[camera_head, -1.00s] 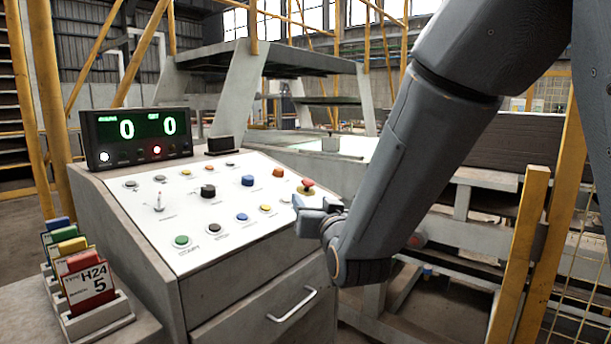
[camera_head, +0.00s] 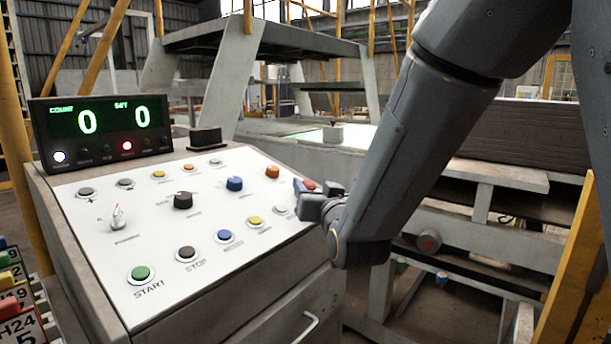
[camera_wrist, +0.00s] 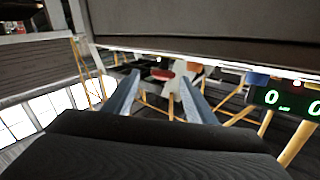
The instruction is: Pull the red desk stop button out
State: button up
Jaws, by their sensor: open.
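The red stop button (camera_head: 309,185) is at the right edge of the sloped white control panel (camera_head: 150,245) in the head view, partly hidden by my gripper (camera_head: 304,197). In the wrist view the red button (camera_wrist: 161,74) shows between and beyond the fingertips. My gripper (camera_wrist: 158,82) is open there, with one finger on each side of the button in the picture. I cannot tell whether either finger touches it. Nothing is held.
The desk carries a counter display (camera_head: 102,130) reading 0 and 0, a black block (camera_head: 207,139), a green start button (camera_head: 140,273), and several other buttons and knobs. Card holders stand at the lower left. A red round button (camera_head: 429,241) sits on the machinery at right.

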aim_at(307, 180)
jog(key=p+x, duration=0.1)
jog(key=x, duration=0.6)
jog(key=shift+w+a, duration=0.1)
jog(key=shift+a, duration=0.15)
grip_shut()
jog(key=shift+d+r, duration=0.1)
jog(key=shift+r, duration=0.55)
grip_release()
jog(key=b+v, duration=0.1)
jog(key=v, duration=0.7)
